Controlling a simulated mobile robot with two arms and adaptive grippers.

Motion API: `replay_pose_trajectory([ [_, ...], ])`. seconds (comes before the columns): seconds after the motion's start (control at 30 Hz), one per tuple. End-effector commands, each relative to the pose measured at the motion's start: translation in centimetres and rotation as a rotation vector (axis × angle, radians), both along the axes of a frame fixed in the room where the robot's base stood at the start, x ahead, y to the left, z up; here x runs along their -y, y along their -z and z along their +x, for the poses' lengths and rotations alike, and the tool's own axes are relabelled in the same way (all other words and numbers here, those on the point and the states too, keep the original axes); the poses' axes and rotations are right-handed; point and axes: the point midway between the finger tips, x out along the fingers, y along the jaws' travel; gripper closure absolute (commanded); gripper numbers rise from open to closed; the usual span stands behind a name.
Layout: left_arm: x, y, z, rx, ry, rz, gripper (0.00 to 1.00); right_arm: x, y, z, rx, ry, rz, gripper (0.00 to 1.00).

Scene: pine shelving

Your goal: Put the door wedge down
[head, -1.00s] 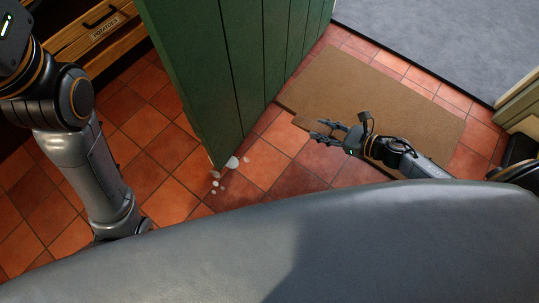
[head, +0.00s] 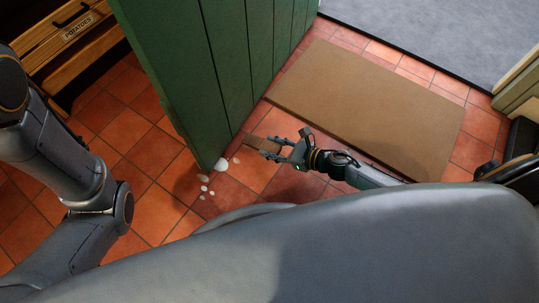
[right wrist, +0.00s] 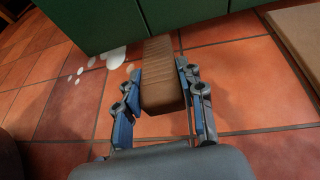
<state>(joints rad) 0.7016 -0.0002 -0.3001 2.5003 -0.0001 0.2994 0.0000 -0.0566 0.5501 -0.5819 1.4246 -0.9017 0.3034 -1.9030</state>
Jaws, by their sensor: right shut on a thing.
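The door wedge is a brown, ribbed block. In the right wrist view the wedge (right wrist: 162,75) lies between the two fingers of my right gripper (right wrist: 160,95), its far end close to the bottom of the green door (right wrist: 130,22). In the head view the wedge (head: 262,145) sticks out to the left of my right gripper (head: 285,150), near the lower corner of the green door (head: 215,80). The gripper is shut on the wedge. I cannot tell whether the wedge touches the floor or the door. My left gripper is out of view.
Several pale round spots (head: 204,188) lie on the red tile floor (head: 150,160) by the door's corner. A brown mat (head: 375,105) lies behind my right arm, with grey carpet (head: 430,30) beyond. A wooden drawer unit labelled POTATOES (head: 75,35) stands at the upper left.

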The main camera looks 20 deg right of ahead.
Motion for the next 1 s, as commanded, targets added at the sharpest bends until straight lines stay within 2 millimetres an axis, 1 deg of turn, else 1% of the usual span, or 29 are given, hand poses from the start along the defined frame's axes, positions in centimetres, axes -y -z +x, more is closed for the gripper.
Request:
replay_pose_trajectory([
  [0.13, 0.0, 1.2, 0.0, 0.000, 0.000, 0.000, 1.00, -1.0, 1.5, 0.2, 0.000, -0.001, 0.002, 0.94],
  [0.2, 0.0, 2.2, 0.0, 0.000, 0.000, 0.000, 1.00, -0.8, 2.7, 0.2, -0.002, 0.001, 0.001, 0.94],
  [0.3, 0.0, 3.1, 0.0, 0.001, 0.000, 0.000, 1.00, -0.8, 4.0, 0.2, -0.001, 0.001, 0.001, 0.94],
  [0.57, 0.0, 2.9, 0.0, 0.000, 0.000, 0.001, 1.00, -0.7, 3.8, 0.2, 0.001, 0.000, 0.001, 0.94],
  [0.77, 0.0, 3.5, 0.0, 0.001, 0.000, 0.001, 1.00, -0.7, 4.4, 0.2, 0.001, 0.000, 0.001, 0.94],
  [0.8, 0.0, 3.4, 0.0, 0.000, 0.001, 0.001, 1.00, -0.7, 4.3, 0.2, 0.000, 0.000, 0.000, 0.55],
  [0.87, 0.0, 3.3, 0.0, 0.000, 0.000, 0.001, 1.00, -0.7, 4.3, 0.2, 0.000, 0.000, 0.000, 0.43],
  [0.9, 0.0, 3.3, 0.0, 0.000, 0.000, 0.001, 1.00, -0.7, 4.3, 0.2, 0.000, 0.000, 0.000, 0.39],
  [1.0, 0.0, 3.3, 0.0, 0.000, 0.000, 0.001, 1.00, -0.7, 4.3, 0.2, 0.000, 0.000, 0.000, 0.39],
])
